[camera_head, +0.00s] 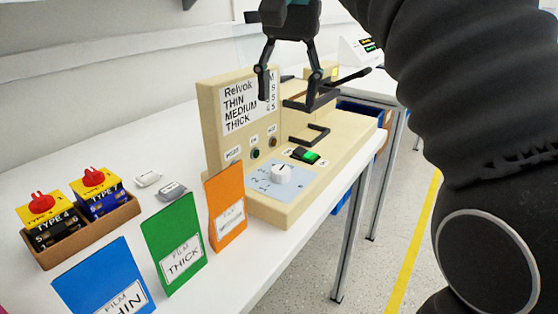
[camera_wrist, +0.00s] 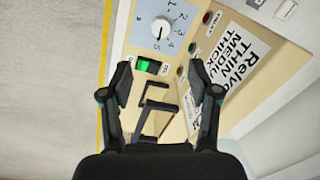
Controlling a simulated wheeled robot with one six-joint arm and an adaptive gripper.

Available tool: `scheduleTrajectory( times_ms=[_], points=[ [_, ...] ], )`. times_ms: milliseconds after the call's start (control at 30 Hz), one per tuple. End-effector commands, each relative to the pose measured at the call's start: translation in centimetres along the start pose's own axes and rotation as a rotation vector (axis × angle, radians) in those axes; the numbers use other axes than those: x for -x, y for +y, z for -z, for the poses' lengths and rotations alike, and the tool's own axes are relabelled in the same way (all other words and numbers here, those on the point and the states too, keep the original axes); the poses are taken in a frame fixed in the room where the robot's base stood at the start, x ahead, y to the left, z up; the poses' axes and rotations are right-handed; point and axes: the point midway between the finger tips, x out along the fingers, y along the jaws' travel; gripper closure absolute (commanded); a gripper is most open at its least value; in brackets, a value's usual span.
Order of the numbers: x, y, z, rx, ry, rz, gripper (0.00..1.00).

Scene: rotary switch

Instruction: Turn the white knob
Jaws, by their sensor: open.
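The white knob (camera_head: 281,174) sits on a light blue dial plate (camera_head: 262,187) at the front of a beige machine (camera_head: 212,112). In the wrist view the white knob (camera_wrist: 161,28) is near the top, with numbers around it and a dark pointer line. My gripper (camera_head: 290,97) is open and empty, above and behind the knob in the head view, near the machine's upright panel. In the wrist view my gripper (camera_wrist: 165,85) has its fingers spread wide, with the knob beyond them. Nothing touches the knob.
A green switch (camera_head: 307,156) lies beside the knob, and black handles (camera_head: 311,133) stand behind it. Orange (camera_head: 226,208), green (camera_head: 173,240) and blue (camera_head: 104,282) film cards stand at left. A brown tray (camera_head: 82,241) holds boxes with red knobs.

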Motion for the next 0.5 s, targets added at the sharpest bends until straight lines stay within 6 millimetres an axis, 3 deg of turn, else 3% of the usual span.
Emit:
scheduleTrajectory(
  times_ms=[167, 500],
  points=[
    [-1.2, -0.1, -0.1, -0.003, -0.005, -0.003, 0.39],
    [-7.3, -0.1, -0.1, -0.001, -0.005, -0.003, 0.39]
  ],
)
